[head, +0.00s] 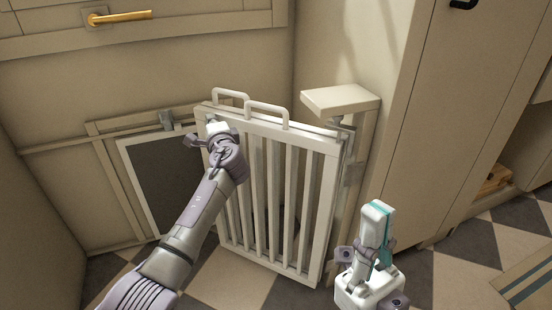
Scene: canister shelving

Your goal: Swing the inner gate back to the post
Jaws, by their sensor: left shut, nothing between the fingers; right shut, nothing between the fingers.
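A white slatted gate (289,128) stands in the middle of the head view, its right edge beside a beige post (352,190) with a flat square cap (340,99). Two white loop handles rise from its top, a front one (266,106) and a rear one (230,93). A second panel seems to stand close behind the front one; it is mostly hidden. My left gripper (213,130) is shut and empty at the gate's upper left edge; I cannot tell whether it touches. My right gripper (377,215) is shut and empty, lower right, in front of the post.
A dark framed panel (150,183) stands behind the gate at left, against the beige wall. A tall beige cabinet (430,120) is at right. A brass handle (120,17) is on the upper left front.

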